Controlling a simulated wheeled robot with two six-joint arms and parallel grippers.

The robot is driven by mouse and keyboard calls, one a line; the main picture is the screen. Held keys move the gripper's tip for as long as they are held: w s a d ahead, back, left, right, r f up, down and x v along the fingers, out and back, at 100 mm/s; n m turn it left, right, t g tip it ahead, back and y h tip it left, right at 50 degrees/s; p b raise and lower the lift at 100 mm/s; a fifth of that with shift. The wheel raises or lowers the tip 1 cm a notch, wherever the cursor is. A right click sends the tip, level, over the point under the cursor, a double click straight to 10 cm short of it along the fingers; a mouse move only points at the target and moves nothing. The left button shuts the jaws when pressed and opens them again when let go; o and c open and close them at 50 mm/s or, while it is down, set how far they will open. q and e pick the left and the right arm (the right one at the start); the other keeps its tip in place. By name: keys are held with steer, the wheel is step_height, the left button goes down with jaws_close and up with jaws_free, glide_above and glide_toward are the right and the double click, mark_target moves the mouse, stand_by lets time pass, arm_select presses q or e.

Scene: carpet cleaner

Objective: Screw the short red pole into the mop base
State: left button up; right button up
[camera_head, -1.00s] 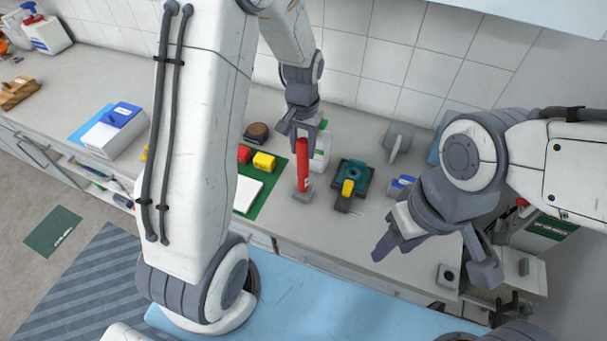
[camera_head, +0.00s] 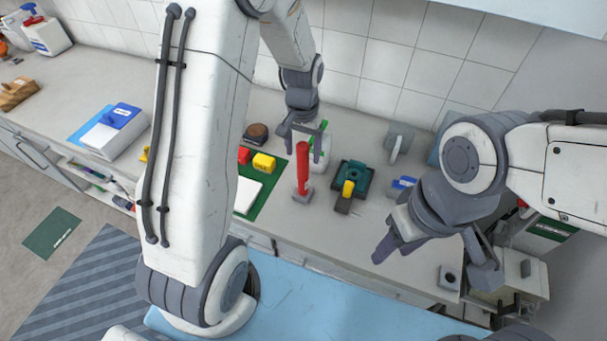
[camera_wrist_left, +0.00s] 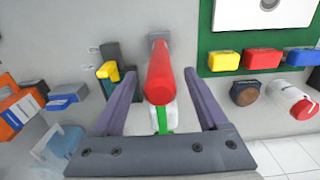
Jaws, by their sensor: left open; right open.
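The short red pole (camera_head: 303,168) stands roughly upright with its lower end at the small grey mop base (camera_head: 302,195) on the counter. How deeply it is seated cannot be told. My left gripper (camera_head: 302,150) is open around the pole's upper part. In the left wrist view the red pole (camera_wrist_left: 159,82) stands between the spread fingers of my left gripper (camera_wrist_left: 158,86), with gaps on both sides. The grey mop base (camera_wrist_left: 159,36) shows just beyond it. My right gripper (camera_head: 430,252) is open and empty, above the counter's front right part.
A green board (camera_head: 246,213) with red and yellow blocks lies left of the pole. A teal and black tool with a yellow handle (camera_head: 348,188) lies to its right. A white bottle (camera_head: 321,150) stands behind. The counter front between pole and right gripper is fairly clear.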

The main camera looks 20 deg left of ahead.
arm_select(q)
steer(key=shift+r+p, duration=3.7)
steer(key=shift+r, duration=0.85)
arm_select(e)
step_height(320, 180, up, 8)
steer(key=shift+f, duration=0.25)
arm_select(q)
steer(key=shift+f, duration=0.1)
